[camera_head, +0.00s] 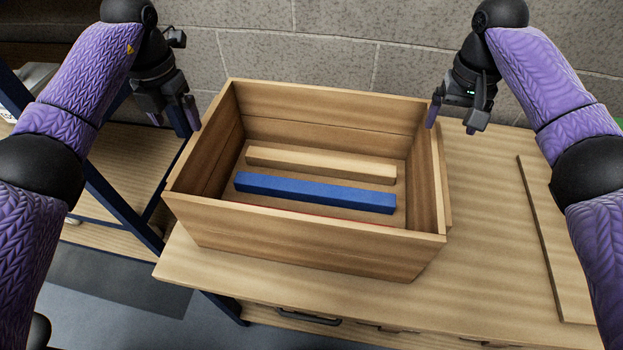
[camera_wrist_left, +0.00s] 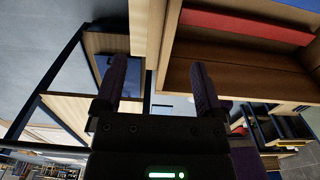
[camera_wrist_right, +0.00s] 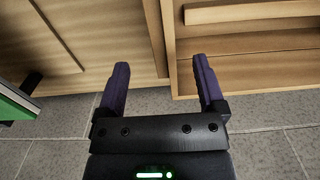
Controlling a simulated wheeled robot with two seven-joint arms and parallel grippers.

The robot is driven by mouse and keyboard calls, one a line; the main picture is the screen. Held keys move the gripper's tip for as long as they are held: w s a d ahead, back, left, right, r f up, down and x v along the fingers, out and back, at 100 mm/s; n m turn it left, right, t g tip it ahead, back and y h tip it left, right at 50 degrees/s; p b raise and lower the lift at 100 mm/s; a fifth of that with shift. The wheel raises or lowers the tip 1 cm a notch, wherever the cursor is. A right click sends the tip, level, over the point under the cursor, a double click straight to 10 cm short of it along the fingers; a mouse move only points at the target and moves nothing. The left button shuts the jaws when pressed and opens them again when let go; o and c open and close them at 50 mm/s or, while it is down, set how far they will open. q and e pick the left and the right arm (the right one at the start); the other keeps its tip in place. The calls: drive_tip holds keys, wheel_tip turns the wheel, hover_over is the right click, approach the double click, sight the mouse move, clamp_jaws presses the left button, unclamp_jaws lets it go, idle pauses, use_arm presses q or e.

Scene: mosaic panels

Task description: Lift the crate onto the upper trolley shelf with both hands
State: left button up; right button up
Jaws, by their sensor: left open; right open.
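The open wooden crate (camera_head: 310,245) stands upright on the wooden table, its left end reaching the table's left edge. Inside lie a pale bar (camera_head: 320,165), a blue bar (camera_head: 315,192) and a mostly hidden red strip (camera_head: 330,216). My left gripper (camera_head: 183,117) is open and empty by the crate's far left corner. In the left wrist view the crate's end wall (camera_wrist_left: 168,45) lies between the lines of its fingers. My right gripper (camera_head: 455,115) is open and empty by the far right corner; the crate wall (camera_wrist_right: 172,40) also lies between its fingers' lines. Contact is not visible.
The blue-framed trolley with a wooden shelf (camera_head: 125,165) stands left of the table (camera_head: 490,225), and a lower board shows beneath. A loose wooden board (camera_head: 555,240) lies on the table at the right. A grey block wall (camera_head: 340,45) rises close behind the crate.

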sight(192, 151)
use_arm(q)
wheel_tip(192, 151, down, 9)
drive_tip(key=shift+w+d+r, duration=0.1)
drive_tip(key=shift+d+r, duration=0.05)
use_arm(e)
drive_tip(key=f, duration=0.8)
drive_tip(key=shift+w+f, duration=0.2)
drive_tip(key=shift+f, duration=0.15)
use_arm(q)
drive_tip(key=shift+f, duration=0.5)
use_arm(e)
drive_tip(key=shift+f, duration=0.45)
use_arm(q)
clamp_jaws()
use_arm(e)
clamp_jaws()
use_arm(q)
drive_tip(key=shift+r, duration=0.1)
use_arm(e)
drive_tip(key=shift+r, duration=0.1)
